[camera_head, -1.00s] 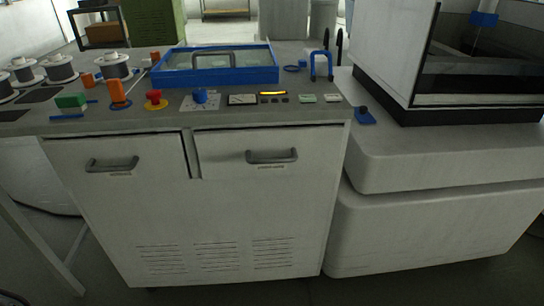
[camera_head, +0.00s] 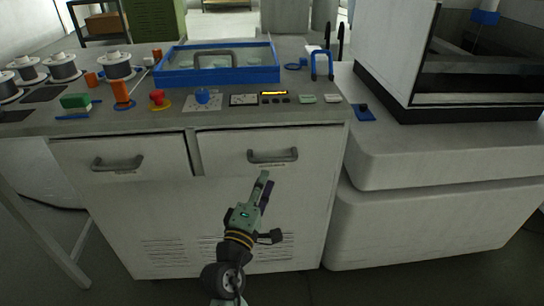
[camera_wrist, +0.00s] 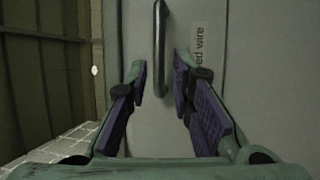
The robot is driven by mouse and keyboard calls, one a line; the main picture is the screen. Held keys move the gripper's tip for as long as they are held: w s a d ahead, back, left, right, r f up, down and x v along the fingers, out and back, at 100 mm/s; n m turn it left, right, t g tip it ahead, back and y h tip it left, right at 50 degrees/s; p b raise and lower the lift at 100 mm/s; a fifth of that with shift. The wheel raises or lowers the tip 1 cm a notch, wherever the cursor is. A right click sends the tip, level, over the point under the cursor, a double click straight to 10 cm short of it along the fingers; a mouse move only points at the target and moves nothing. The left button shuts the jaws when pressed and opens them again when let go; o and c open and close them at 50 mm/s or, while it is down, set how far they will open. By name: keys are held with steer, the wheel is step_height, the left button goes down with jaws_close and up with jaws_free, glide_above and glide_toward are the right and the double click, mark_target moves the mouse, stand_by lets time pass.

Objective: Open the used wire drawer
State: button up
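The used wire drawer (camera_head: 225,153) is the right one of two pale drawer fronts below the machine's worktop, and it looks shut. Its grey bar handle (camera_head: 272,156) also shows in the wrist view (camera_wrist: 160,45), beside a label (camera_wrist: 200,55) of which "ed wire" is legible. My gripper (camera_head: 265,182) is just below this handle in the head view. In the wrist view my gripper (camera_wrist: 160,75) is open, with one purple-padded finger on each side of the handle's lower end. Nothing is held. I cannot tell whether a finger touches the handle.
A second drawer with its own handle (camera_head: 117,163) is at the left. The worktop (camera_head: 225,119) above carries a red button (camera_head: 157,97), a blue knob (camera_head: 203,95) and a blue-framed tray (camera_head: 217,76). A pale machine body (camera_head: 430,160) stands at the right.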

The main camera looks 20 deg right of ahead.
mark_target(272, 159)
steer(key=p+x, duration=0.2)
steer(key=x, duration=0.6)
steer(key=shift+w+d, duration=0.1)
steer(key=shift+w, duration=0.1)
steer(key=shift+c, duration=0.5)
jaws_close()
